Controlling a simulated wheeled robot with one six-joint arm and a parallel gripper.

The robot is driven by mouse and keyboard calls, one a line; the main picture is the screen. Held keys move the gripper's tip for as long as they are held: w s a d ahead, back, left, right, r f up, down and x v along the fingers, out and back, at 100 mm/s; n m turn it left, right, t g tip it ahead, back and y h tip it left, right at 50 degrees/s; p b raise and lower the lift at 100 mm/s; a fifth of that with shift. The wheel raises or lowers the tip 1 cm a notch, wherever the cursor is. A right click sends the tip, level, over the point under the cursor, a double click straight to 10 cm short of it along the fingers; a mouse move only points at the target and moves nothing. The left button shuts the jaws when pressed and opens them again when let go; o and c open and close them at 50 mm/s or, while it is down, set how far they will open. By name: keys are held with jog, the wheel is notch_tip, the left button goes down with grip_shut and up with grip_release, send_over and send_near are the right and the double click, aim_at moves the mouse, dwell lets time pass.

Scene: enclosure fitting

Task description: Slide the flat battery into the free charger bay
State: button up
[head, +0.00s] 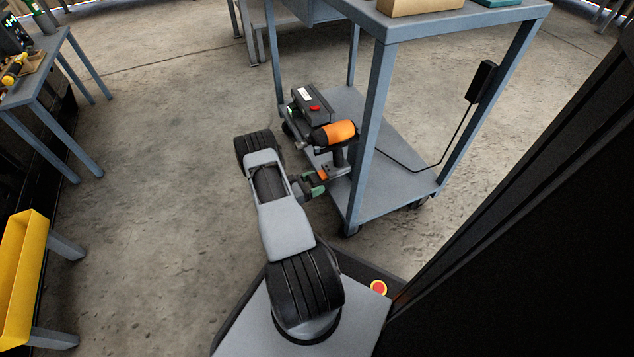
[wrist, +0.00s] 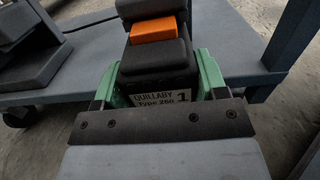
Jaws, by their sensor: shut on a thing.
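My gripper (head: 314,186) reaches low to the near left edge of a cart's lower shelf. In the wrist view its green fingers (wrist: 158,82) are shut on the sides of a black battery (wrist: 155,75). The battery has an orange latch (wrist: 153,30) and a label reading "Quillaby Type 250" and "1". An orange and black drill (head: 335,133) stands just beyond the gripper; I cannot tell whether the battery is joined to its foot. A dark box with a red button (head: 313,104) is behind the drill. I cannot make out a free charger bay.
The cart's lower shelf (head: 395,182) sits between blue-grey legs (head: 372,130), under an upper shelf. A cable runs from a black adapter (head: 481,82) on a right leg. A table (head: 45,75) with tools is at the far left, and a yellow bin (head: 22,275) is below it. Floor between is clear.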

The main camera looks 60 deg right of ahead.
jog(key=shift+v, duration=2.7)
jog(key=shift+a, duration=0.1)
